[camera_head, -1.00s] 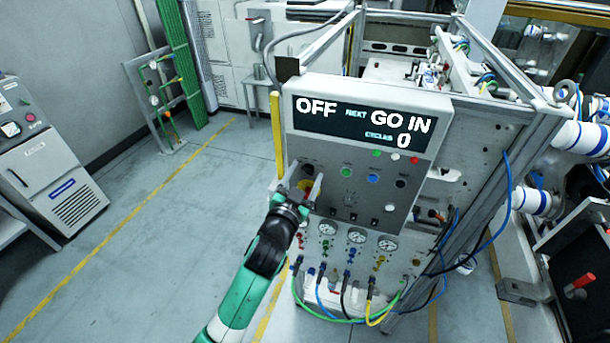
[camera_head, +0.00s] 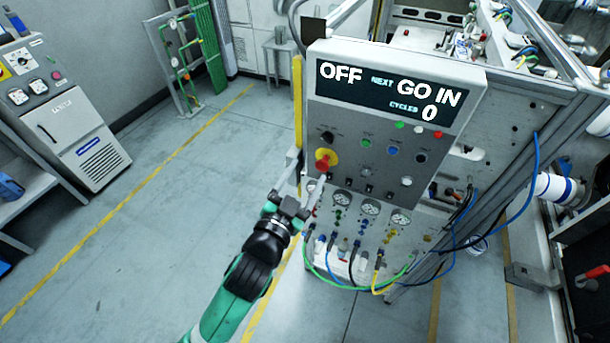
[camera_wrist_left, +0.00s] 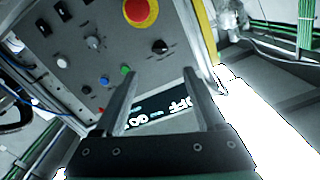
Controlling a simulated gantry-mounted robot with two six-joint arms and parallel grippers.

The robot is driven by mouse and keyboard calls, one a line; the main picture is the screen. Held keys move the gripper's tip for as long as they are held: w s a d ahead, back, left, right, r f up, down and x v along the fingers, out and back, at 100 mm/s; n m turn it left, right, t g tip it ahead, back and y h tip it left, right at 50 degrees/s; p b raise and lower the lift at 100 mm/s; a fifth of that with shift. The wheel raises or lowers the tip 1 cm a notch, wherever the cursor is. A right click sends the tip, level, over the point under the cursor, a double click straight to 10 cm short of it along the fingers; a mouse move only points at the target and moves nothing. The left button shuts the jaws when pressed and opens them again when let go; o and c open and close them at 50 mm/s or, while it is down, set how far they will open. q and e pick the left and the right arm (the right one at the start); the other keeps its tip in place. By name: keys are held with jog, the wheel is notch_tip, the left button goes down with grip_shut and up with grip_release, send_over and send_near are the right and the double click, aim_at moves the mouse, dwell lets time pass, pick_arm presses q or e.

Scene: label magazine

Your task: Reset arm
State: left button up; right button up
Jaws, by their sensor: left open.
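My left gripper (camera_head: 309,178) is open and empty in front of the lower left of the control panel (camera_head: 440,160). It sits just below the red emergency-stop button (camera_head: 323,159) on its yellow base. In the left wrist view, the two fingers (camera_wrist_left: 162,88) stand apart with the panel beyond them. There the red button (camera_wrist_left: 141,10) is at the top and looks clear of the fingers. The panel's display (camera_head: 385,98) reads OFF, GO IN and 0. My right gripper is not in view.
Pressure gauges (camera_head: 370,207) and coloured hoses (camera_head: 345,285) are on the panel's lower part, close to the right of my gripper. A yellow post (camera_head: 298,100) edges the panel's left. Open floor (camera_head: 190,200) lies to the left, up to a grey cabinet (camera_head: 85,135).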

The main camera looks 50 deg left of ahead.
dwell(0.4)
pick_arm(q)
jog(key=w+d+r+n+t, duration=0.1)
jog(key=d+r+t, duration=0.2)
jog(key=r, duration=0.9)
jog(key=d+r+t, duration=0.2)
jog(key=r+t, duration=0.1)
jog(key=r, duration=0.8)
jog(key=s+d+r+m+t+h+p, duration=0.1)
jog(key=s+d+r+t+h, duration=0.3)
jog(key=r, duration=0.5)
jog(key=s+d+r+m+t+h+p, duration=0.1)
jog(key=s+d+r+m+h, duration=0.1)
jog(key=s+d+r+h, duration=0.5)
jog(key=w+a+r+p, duration=0.1)
jog(key=r+p, duration=0.7)
jog(key=r, duration=0.1)
jog(key=w+a+r+y+p, duration=0.1)
jog(key=w+a+r+p, duration=0.1)
jog(key=r+p, duration=0.6)
jog(key=shift+r+p, duration=0.35)
jog(key=shift+r, duration=0.25)
jog(key=shift+w+a+f, duration=0.1)
